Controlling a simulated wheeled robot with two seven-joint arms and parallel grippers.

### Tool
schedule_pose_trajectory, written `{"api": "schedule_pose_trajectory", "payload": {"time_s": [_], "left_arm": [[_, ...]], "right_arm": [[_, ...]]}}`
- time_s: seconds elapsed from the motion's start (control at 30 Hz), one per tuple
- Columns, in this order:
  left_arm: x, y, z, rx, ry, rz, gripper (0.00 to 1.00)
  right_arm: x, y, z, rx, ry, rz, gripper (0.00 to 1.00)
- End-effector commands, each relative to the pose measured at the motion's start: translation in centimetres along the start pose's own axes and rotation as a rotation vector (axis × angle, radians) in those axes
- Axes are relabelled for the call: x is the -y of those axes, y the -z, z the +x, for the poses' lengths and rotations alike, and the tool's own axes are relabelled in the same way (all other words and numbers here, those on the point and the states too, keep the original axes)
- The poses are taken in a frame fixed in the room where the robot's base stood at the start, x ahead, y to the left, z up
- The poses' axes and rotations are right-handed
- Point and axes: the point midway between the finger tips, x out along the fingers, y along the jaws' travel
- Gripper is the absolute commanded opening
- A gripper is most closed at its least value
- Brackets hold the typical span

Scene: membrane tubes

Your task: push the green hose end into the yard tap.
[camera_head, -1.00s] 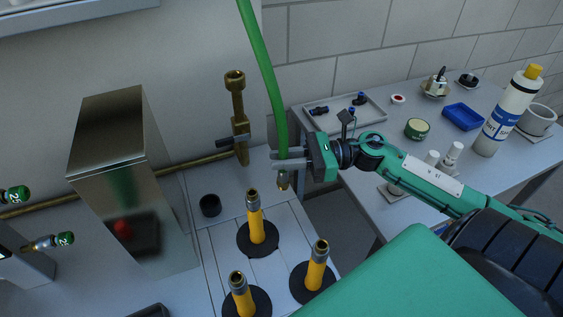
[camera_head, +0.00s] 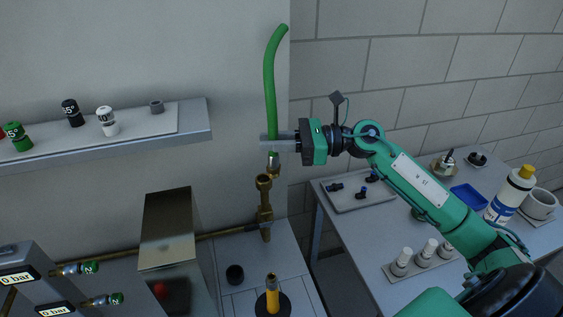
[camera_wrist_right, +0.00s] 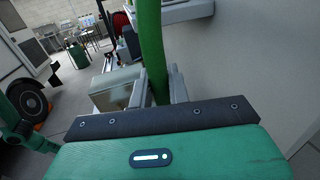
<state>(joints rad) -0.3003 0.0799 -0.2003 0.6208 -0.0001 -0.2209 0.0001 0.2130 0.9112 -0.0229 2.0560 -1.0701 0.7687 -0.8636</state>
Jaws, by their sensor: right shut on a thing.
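The green hose (camera_head: 270,90) stands nearly upright in the head view, its top curving to the right. My right gripper (camera_head: 272,142) is shut around it near its lower end. The fitting is close above the tap's mouth; a small gap seems to show. In the right wrist view the hose (camera_wrist_right: 151,45) runs up between the fingers, and its lower end is hidden. My left gripper is not in view.
A wall shelf (camera_head: 190,128) with several small caps is at left. A steel box (camera_head: 168,235) stands left of the tap. A yellow tube (camera_head: 272,290) on a black base and a black cup (camera_head: 235,273) are below. The right table (camera_head: 385,235) holds a tray, bottle and tubs.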

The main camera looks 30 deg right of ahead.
Motion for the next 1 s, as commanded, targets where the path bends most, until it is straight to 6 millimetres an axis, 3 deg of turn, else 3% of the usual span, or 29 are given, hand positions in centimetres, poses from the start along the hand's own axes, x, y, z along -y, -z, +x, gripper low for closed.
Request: {"api": "schedule_pose_trajectory", "payload": {"time_s": [0.03, 0.1, 0.3, 0.77, 1.0], "left_arm": [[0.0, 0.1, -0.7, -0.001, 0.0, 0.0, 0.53], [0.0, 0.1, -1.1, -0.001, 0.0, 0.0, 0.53], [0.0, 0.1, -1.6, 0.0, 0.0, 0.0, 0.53], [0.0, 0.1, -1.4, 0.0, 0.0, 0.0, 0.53], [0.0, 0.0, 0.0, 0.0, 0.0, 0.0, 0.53]], "right_arm": [[0.3, -1.6, 0.2, 0.004, 0.004, -0.004, 0.0], [0.7, -2.8, 0.4, 0.004, 0.009, -0.003, 0.0], [1.3, -4.5, 0.8, 0.004, 0.018, 0.0, 0.0], [1.3, -4.5, 0.8, 0.004, 0.018, 0.001, 0.0], [1.3, -3.7, 0.8, 0.003, 0.018, 0.003, 0.0]]}}
